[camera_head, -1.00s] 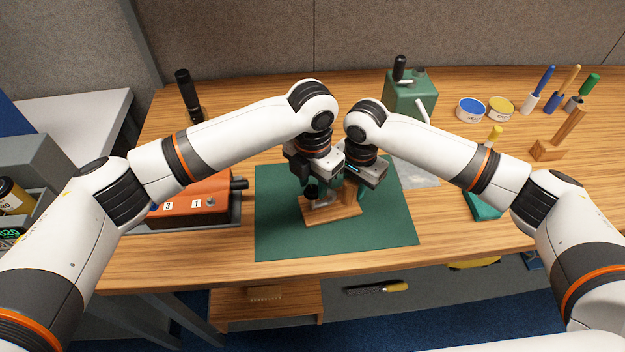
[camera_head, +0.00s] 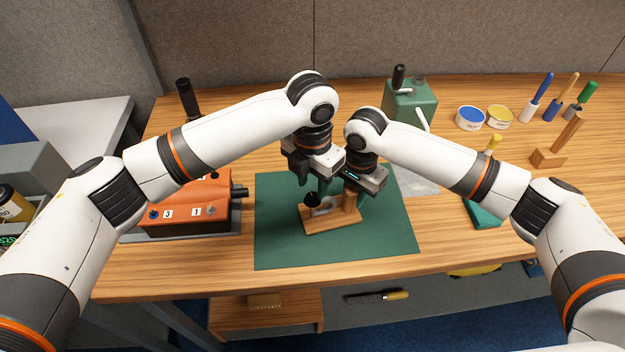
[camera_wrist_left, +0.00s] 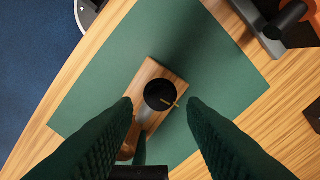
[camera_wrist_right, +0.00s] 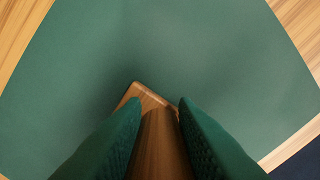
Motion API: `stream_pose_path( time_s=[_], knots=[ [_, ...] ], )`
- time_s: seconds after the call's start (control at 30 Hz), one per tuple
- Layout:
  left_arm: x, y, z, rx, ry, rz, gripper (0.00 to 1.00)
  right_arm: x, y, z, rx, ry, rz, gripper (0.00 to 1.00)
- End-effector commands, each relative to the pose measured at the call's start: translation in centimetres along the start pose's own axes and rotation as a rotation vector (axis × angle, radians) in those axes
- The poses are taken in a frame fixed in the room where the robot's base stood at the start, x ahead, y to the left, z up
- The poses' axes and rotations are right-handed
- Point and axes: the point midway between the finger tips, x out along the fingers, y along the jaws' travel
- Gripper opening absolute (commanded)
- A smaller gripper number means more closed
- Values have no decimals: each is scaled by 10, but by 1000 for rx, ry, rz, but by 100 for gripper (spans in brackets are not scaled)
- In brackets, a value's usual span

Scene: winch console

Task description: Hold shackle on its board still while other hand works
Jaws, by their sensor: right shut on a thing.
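The small wooden board (camera_head: 334,220) lies on the green mat, with a wooden post (camera_head: 349,201) at its right end. A grey metal shackle (camera_head: 324,208) sits on the board, with a round black knob (camera_head: 311,199) at its left. The left wrist view shows this knob (camera_wrist_left: 160,95) with a thin brass-coloured pin across it. My left gripper (camera_head: 322,186) is open and empty above the shackle and knob. My right gripper (camera_head: 356,188) is shut on the wooden post (camera_wrist_right: 160,145). The arms and fingers partly hide the shackle and post.
The green mat (camera_head: 285,240) is clear around the board. An orange control box (camera_head: 190,205) stands left of it. A green winch-like box (camera_head: 410,103) stands behind to the right. Tins (camera_head: 471,118) and brushes are farther right. My two wrists are very close together.

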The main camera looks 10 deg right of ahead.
Motion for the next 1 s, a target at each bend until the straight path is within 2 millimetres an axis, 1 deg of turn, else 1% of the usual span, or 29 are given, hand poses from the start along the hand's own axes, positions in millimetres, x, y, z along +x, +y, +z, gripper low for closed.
stream_pose_path(
  time_s=[0.17, 0.23, 0.8, 0.9, 1.0],
  knots=[
    [0, 0, 0, -11, 0, 0, 38, -1, 0, 0, 0, 0, 1, 0],
    [0, 0, 0, -63, 1, 0, 38, -1, 0, 0, 0, 0, 1, 0],
    [0, 1, 0, -963, 7, -5, 38, -1, 0, 0, 0, 0, 1, 0],
    [0, 1, 0, -1063, 7, -6, 38, -1, 0, 0, 0, 0, 1, 0],
    [0, 0, 0, -1101, 9, -7, 38, -1, 0, 0, 0, 0, 1, 0]
  ],
)
